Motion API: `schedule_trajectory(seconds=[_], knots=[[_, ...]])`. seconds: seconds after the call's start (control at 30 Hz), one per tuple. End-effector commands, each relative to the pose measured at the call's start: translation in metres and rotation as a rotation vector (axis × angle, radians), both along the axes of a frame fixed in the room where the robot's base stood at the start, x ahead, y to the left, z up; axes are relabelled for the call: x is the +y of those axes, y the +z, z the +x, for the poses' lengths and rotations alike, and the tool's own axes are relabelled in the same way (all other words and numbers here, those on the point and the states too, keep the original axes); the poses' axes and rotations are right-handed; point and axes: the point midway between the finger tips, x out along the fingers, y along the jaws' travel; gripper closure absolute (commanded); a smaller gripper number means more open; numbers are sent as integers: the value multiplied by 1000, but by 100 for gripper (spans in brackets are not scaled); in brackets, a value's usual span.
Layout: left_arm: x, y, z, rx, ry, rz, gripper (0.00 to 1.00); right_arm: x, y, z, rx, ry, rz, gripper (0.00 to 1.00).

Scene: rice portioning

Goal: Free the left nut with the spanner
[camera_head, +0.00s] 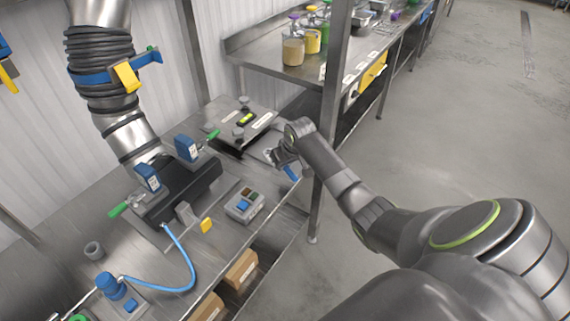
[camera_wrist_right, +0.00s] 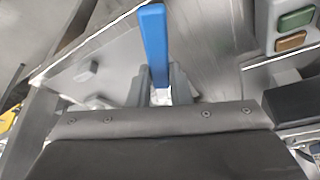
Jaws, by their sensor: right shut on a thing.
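My right gripper (camera_head: 284,157) is shut on a spanner with a blue handle (camera_head: 291,173), over the right end of the steel bench. In the right wrist view the blue handle (camera_wrist_right: 153,45) rises between the two fingers (camera_wrist_right: 162,84). The spanner's head is hidden by the gripper. A grey hatch plate (camera_head: 262,121) lies just left of the gripper, with a grey knob or nut at its far side (camera_head: 244,101) and another at its near side (camera_head: 238,133). I cannot tell which is the left nut. The spanner appears apart from both. My left gripper is out of view.
A steel post (camera_head: 333,100) stands close right of the gripper. A black machine block (camera_head: 180,190) with blue-topped, green-handled latches is left on the bench. A grey button box (camera_head: 244,205) sits near the front edge. A silver duct (camera_head: 130,135) comes down at the left.

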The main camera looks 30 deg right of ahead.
Motion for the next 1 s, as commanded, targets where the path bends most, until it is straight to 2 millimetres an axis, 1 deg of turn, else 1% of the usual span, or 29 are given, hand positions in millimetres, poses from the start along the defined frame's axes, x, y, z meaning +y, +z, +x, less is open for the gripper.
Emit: schedule_trajectory(seconds=[0.27, 0.6, 1.0], knots=[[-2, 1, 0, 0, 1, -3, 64, 0, 1, 0, -1, 0, 0, 100], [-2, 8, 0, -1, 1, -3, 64, 0, 0, 0, -1, 0, 0, 100], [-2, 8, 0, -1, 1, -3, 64, 0, -1, 0, -1, 0, 0, 100]])
